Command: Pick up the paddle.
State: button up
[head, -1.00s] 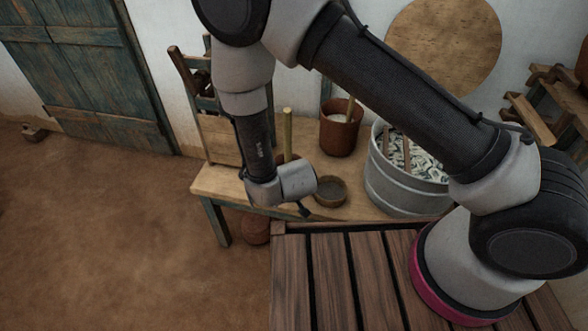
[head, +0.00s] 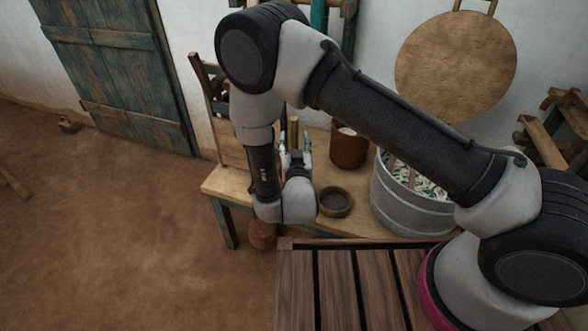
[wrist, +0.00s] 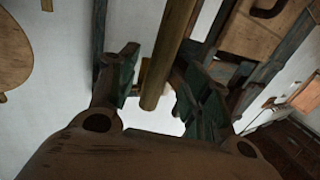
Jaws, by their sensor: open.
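An upright wooden stick (head: 294,128), which looks like the paddle's handle, stands at the back of the wooden bench in the head view. Its lower part is hidden behind my gripper (head: 295,143). In the wrist view the stick (wrist: 167,48) runs down from the top edge, and its end shows between the fingers of my gripper (wrist: 157,88). The fingers are apart, one on each side of the stick in the picture. I see no contact, and cannot tell whether the stick is fully within the jaws.
The bench (head: 222,184) holds a small dark bowl (head: 335,201), a brown pot (head: 348,148) and a metal tub (head: 412,210) with pale pieces. A round board (head: 455,66) hangs on the wall. The slatted table (head: 335,290) is bare; the floor at left is mostly clear.

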aim_at(294, 138)
jog(key=w, duration=0.4)
jog(key=shift+a, duration=0.1)
jog(key=shift+s, duration=0.1)
grip_shut()
